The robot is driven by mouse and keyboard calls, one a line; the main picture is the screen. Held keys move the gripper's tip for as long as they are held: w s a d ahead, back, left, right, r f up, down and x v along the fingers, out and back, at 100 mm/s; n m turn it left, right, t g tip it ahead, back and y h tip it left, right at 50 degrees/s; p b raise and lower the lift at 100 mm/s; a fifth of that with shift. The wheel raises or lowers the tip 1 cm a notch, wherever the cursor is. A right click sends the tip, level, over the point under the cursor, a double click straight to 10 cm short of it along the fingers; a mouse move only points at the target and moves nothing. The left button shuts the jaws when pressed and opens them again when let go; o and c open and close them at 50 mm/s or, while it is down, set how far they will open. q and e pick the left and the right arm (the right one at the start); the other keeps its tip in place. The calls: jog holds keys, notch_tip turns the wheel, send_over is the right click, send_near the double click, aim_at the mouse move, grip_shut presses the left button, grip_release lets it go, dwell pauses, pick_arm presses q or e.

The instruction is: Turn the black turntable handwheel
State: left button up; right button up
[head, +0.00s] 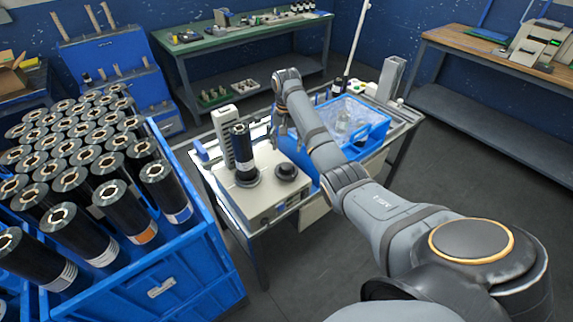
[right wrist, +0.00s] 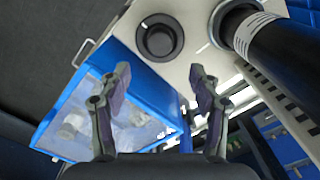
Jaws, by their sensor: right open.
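The black handwheel (head: 287,171) is a round knob on top of the pale wrapper machine (head: 262,205), right of a black roll (head: 243,150) standing upright on it. In the right wrist view the handwheel (right wrist: 159,37) shows as a dark disc with a raised centre, beyond the fingertips and roughly centred between them. My right gripper (right wrist: 160,75) is open and empty, its two fingers apart and not touching the handwheel. In the head view my right gripper (head: 284,130) hangs behind the handwheel, partly hidden by my forearm. My left gripper is not in view.
A blue bin (head: 375,130) with a clear bag stands on the same table, beside the machine. A blue crate (head: 185,262) full of black rolls stands at the left. A grey slotted post (head: 225,135) rises behind the standing roll. Open floor lies at the right.

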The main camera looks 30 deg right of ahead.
aim_at(287, 166)
notch_tip(287, 166, down, 10)
jog(key=shift+r+p, duration=0.1)
jog(key=shift+p, duration=0.3)
jog(key=c, duration=1.1)
